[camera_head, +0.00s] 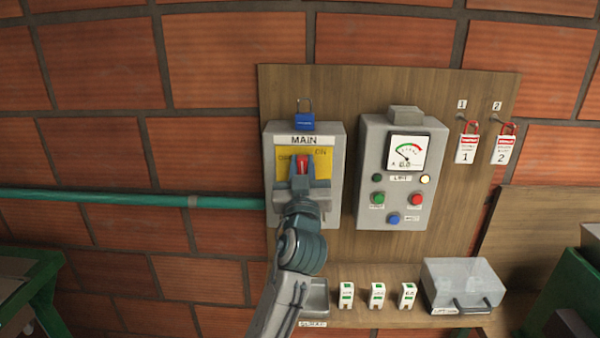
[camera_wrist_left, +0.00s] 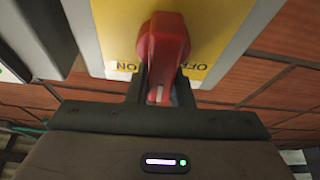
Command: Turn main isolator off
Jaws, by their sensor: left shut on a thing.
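The main isolator (camera_head: 333,200) is a grey box labelled MAIN with a yellow plate (camera_head: 324,162) on the wooden board. Its red handle (camera_head: 302,162) stands about upright between the OFF and ON markings in the head view. My left gripper (camera_head: 302,178) is in front of the box and shut on the lower part of the handle. In the left wrist view the red handle (camera_wrist_left: 163,45) runs down between the dark fingers (camera_wrist_left: 160,88), with the yellow plate behind it. The fingers hide part of the handle. My right gripper is not in view.
A blue padlock (camera_head: 304,121) is on top of the isolator box. A grey panel (camera_head: 372,215) with a gauge, lamps and buttons is to its right.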

